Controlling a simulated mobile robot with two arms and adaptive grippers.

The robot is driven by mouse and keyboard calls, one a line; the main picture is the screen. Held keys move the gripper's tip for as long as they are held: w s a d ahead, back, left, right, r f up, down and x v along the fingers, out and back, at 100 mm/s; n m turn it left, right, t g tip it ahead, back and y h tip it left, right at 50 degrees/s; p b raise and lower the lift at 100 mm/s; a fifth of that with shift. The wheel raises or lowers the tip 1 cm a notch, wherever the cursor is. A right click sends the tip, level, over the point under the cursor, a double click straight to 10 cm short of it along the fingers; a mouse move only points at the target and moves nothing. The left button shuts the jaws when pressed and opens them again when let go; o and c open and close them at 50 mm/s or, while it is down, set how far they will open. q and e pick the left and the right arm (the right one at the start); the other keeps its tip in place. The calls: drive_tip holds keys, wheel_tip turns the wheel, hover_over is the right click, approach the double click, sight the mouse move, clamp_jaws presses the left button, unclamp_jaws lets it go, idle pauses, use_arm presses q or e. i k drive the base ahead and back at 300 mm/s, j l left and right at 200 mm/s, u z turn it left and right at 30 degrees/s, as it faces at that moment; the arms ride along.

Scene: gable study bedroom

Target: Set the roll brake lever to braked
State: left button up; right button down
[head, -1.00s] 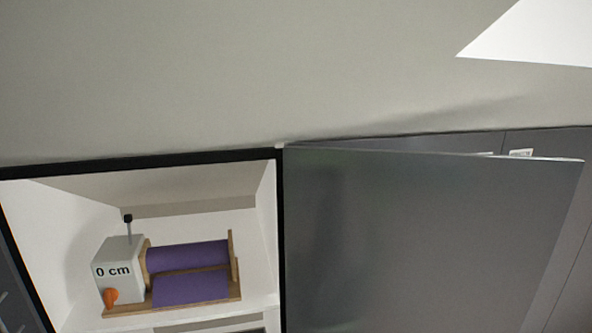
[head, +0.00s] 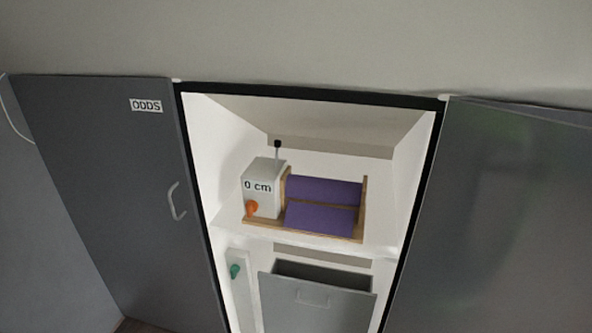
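The roll device stands on the upper shelf of an open cabinet in the head view. It has a grey-white box (head: 263,190) marked "0 cm" and purple rolls (head: 322,204) on a wooden base (head: 346,236). A thin lever (head: 277,153) with a black tip rises upright from the top of the box. An orange knob (head: 252,208) sits low on the box's front. I cannot tell whether the black-tipped lever or the orange knob is the brake lever, nor which setting it has. Neither gripper shows in the head view.
A grey door labelled "ODDS" (head: 110,190) is at the left, with a handle (head: 177,201). Another grey door (head: 505,220) stands at the right of the opening. Below the shelf are a grey drawer (head: 316,297) and a green knob (head: 235,271). The sloped ceiling (head: 300,40) is above.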

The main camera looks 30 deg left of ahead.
sight(276, 142)
drive_tip(key=i+l+u, duration=0.15)
drive_tip(key=i+u, duration=0.15)
drive_tip(key=u, duration=0.15)
drive_tip(key=i+l+u, duration=0.2)
drive_tip(key=u, duration=0.25)
drive_tip(key=i, duration=0.05)
